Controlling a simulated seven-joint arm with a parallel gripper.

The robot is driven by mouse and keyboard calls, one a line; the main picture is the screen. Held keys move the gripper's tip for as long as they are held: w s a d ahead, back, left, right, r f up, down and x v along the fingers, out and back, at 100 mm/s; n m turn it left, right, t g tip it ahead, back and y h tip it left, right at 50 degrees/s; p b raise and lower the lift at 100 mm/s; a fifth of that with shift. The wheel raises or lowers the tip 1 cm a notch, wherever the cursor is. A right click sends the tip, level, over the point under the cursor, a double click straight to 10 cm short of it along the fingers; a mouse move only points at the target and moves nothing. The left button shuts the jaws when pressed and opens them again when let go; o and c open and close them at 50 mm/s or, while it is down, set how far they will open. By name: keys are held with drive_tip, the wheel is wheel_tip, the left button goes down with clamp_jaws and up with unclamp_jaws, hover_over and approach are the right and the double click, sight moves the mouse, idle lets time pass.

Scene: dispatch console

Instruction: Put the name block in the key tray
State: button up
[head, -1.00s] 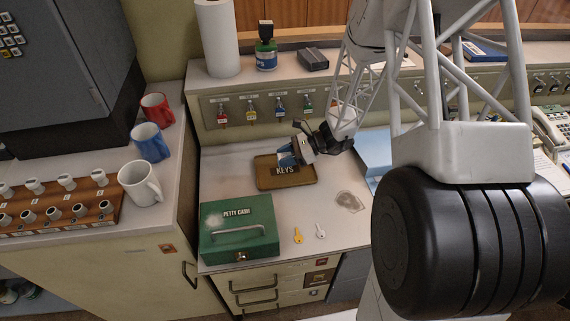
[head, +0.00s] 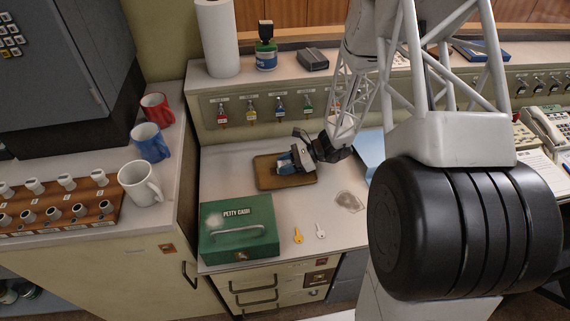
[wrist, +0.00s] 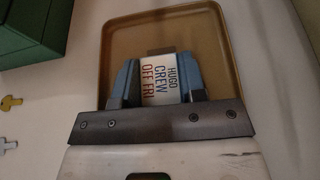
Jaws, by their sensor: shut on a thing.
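The name block is a small white block with printed lines including "CREW" and "OFF FRI" (wrist: 160,82), seen in the wrist view. My gripper (head: 288,162) is shut on it, with a blue finger on each side, as the wrist view (wrist: 158,88) shows. The key tray is a shallow brown tray (head: 265,174) on the desk. The gripper and block are over the tray's near part; in the wrist view the tray's bare floor (wrist: 165,27) lies beyond the block. I cannot tell whether the block touches the tray floor. The gripper hides the tray's label in the head view.
A green petty cash box (head: 238,232) stands just in front of the tray. A yellow key (head: 298,236), a silver key (head: 320,231) and a clear flat item (head: 349,201) lie on the desk. A blue sloped thing (head: 371,152) stands to the right.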

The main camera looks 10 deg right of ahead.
drive_tip(key=o, duration=0.9)
drive_tip(key=shift+r, duration=0.15)
drive_tip(key=shift+d, duration=0.1)
drive_tip(key=shift+v, duration=5.9)
